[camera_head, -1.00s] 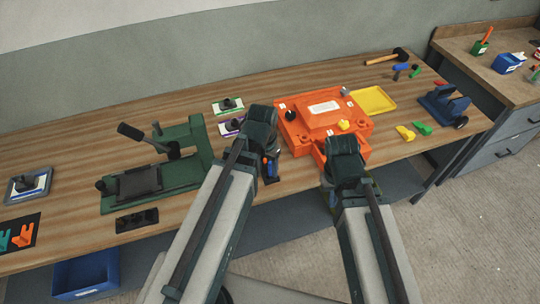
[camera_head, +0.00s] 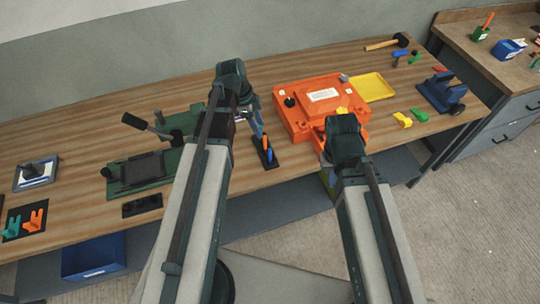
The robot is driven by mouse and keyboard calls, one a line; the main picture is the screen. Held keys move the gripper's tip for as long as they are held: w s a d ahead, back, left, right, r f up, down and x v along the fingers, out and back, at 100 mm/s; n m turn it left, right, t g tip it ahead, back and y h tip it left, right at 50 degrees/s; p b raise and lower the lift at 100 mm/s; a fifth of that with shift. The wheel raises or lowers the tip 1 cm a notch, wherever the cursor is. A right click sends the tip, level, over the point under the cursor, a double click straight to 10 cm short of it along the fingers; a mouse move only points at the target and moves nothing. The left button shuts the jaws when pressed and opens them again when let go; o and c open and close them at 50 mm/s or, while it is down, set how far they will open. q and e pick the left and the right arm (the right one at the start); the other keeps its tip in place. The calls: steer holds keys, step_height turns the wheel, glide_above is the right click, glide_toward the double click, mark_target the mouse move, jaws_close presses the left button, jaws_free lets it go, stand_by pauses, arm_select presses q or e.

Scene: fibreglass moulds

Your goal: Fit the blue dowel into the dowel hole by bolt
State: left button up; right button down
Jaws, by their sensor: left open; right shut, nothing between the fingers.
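The blue dowel (camera_head: 270,155) stands in a small dark holder (camera_head: 273,165) near the front edge of the bench, beside an orange peg. My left gripper (camera_head: 257,126) is open, just above and behind the holder, with its fingers partly hidden by its own wrist. The orange mould (camera_head: 283,120) lies to the right of the holder. It carries a black knob and a grey fitting at its far corner. The dowel hole by the bolt is too small to make out. My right gripper (camera_head: 328,160) is shut and empty at the mould's front; its wrist hides most of its fingers.
A yellow tray (camera_head: 374,87) lies behind the mould at right. A green press fixture (camera_head: 150,170) stands at left, partly behind my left arm. A blue clamp (camera_head: 440,92), yellow and green pieces and a mallet (camera_head: 387,43) lie at the right end.

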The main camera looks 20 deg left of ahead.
arm_select(q)
steer(key=b, duration=0.8)
glide_toward(270, 149)
steer(key=shift+x, duration=2.6)
steer(key=shift+d+f, duration=0.1)
steer(key=b+x, duration=0.5)
steer(key=shift+f, duration=0.1)
jaws_close()
